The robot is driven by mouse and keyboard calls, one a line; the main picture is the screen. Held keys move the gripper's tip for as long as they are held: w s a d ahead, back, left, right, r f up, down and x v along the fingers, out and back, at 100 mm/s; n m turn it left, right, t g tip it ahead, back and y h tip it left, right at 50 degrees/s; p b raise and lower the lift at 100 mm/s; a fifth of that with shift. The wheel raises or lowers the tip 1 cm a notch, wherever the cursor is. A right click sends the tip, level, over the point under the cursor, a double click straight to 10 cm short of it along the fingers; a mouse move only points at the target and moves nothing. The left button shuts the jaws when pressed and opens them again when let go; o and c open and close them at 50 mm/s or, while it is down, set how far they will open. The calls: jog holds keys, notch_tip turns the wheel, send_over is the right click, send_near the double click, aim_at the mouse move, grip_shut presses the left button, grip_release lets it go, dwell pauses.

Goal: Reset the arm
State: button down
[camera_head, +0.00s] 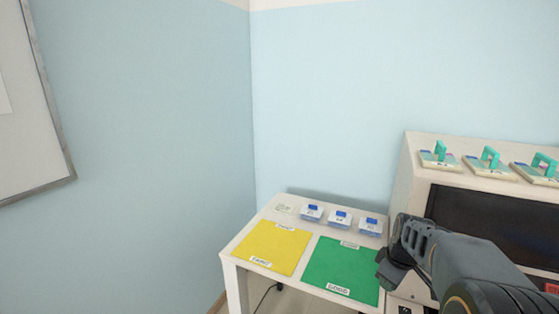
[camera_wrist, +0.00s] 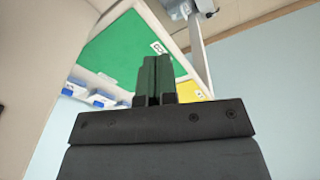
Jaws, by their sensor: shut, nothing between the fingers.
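My arm (camera_head: 470,270) reaches in from the lower right in the head view, beside the right end of the white table. Its end is beside the green mat, in front of the white machine; the fingertips are hard to make out there. In the wrist view my gripper (camera_wrist: 156,62) has its two dark fingers together with nothing between them. The green mat (camera_wrist: 120,42) shows behind the fingers there, and the wrist view is strongly tilted.
The white table (camera_head: 232,262) carries a yellow mat (camera_head: 271,246), a green mat (camera_head: 343,268) and blue-and-white holders (camera_head: 340,219) along the back. A white machine (camera_head: 415,165) with a dark window stands right, with teal-handled pieces (camera_head: 440,156) on top. Space above the table is clear.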

jog(key=s+a+r+m+t+p, duration=0.1)
jog(key=s+a+r+m, duration=0.1)
jog(key=s+a+m, duration=0.2)
jog(key=s+a+r+m+t+p, duration=0.1)
jog(key=s+a+m, duration=0.3)
jog(key=s+a, duration=0.4)
jog(key=shift+s+r+h, duration=0.3)
jog(key=shift+s+r, duration=0.45)
jog(key=shift+s, duration=0.05)
jog(key=shift+d, duration=0.15)
